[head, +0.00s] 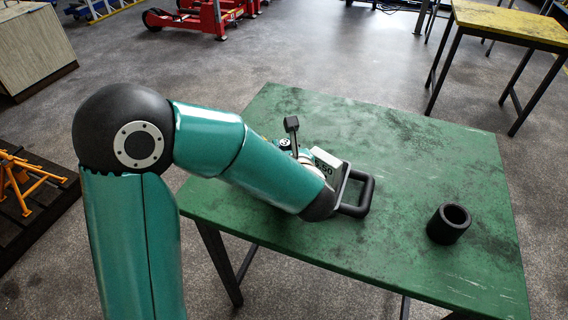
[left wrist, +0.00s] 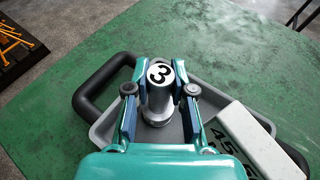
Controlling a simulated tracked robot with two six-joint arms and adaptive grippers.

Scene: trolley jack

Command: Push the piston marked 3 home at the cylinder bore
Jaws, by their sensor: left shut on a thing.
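The piston marked 3 (left wrist: 160,74) is a grey metal cylinder with a black 3 on a white disc on its top. In the head view its marked top (head: 284,143) shows just behind my arm. My left gripper (left wrist: 159,82) is shut on it, one finger on each side, above a grey tray (left wrist: 98,128) with black handles. I cannot tell whether the piston touches the tray. A black hollow cylinder (head: 436,226) with an open bore stands upright on the table at the right, well apart from the gripper. My right gripper is not in view.
The tray's black handle (head: 358,198) and a white block (head: 326,163) with printed digits lie by my left wrist. The green table (head: 410,160) is clear between tray and cylinder. A yellow-topped table (head: 510,22) stands behind.

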